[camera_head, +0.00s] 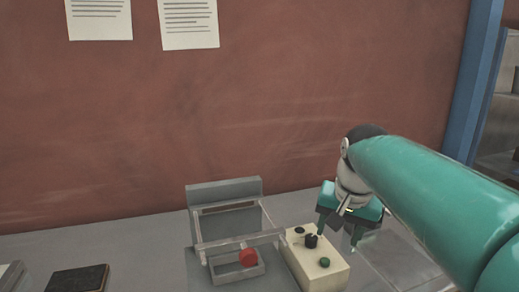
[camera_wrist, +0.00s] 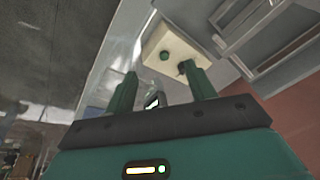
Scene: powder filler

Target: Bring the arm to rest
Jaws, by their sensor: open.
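My green arm (camera_head: 430,190) reaches in from the right in the head view. My gripper (camera_head: 338,240) is open and sits over the right side of a cream control box (camera_head: 322,276).
A grey frame fixture (camera_head: 224,187) with a red round knob (camera_head: 249,257) stands left of the box on the grey table (camera_head: 130,241). A dark book-like block (camera_head: 77,279) lies at the left front. A red wall (camera_head: 270,90) rises behind. A blue post (camera_head: 474,80) stands at right.

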